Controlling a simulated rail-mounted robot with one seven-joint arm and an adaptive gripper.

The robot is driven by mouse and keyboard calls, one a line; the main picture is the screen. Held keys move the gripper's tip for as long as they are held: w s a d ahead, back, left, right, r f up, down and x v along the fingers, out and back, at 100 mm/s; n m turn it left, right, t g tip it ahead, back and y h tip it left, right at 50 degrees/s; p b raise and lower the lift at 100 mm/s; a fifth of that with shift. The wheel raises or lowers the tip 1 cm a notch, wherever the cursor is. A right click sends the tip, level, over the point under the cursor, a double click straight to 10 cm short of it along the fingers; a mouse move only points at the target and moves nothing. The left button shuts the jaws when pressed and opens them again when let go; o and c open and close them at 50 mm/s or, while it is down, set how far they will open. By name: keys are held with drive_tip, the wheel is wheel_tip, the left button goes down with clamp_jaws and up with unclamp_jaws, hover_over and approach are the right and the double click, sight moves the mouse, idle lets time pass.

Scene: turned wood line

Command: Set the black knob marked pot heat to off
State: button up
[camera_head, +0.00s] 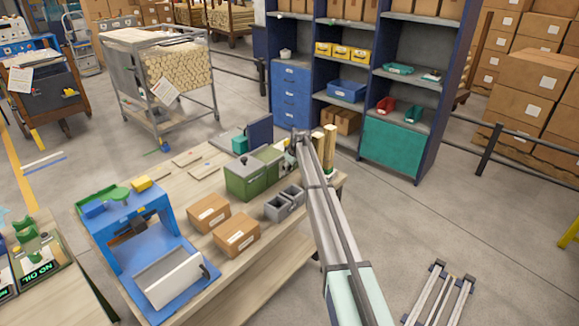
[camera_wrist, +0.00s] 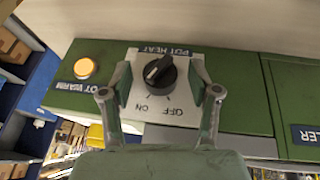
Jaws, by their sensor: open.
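The black knob (camera_wrist: 160,74) sits on a white plate (camera_wrist: 137,92) marked POT HEAT, on the green front of a unit (camera_wrist: 235,107). The lettering is upside down in the wrist view, with ON and OFF at the plate's lower edge. The knob's raised grip lies at a slant; its pale mark seems to be on the lower-left side, towards ON, but this is small. My gripper (camera_wrist: 160,72) is open, one finger on each side of the knob with gaps between. In the head view, my gripper (camera_head: 301,136) is at the workbench's far end, and the knob is hidden.
A lit amber lamp (camera_wrist: 85,68) marked POT WARM is left of the plate. In the head view, the green boxes (camera_head: 245,181), grey bins (camera_head: 284,205), cardboard boxes (camera_head: 236,235) and a blue machine (camera_head: 125,215) stand on the bench. Shelving (camera_head: 395,148) stands behind.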

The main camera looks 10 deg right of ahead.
drive_tip(key=c, duration=1.1)
drive_tip(key=shift+c, duration=0.2)
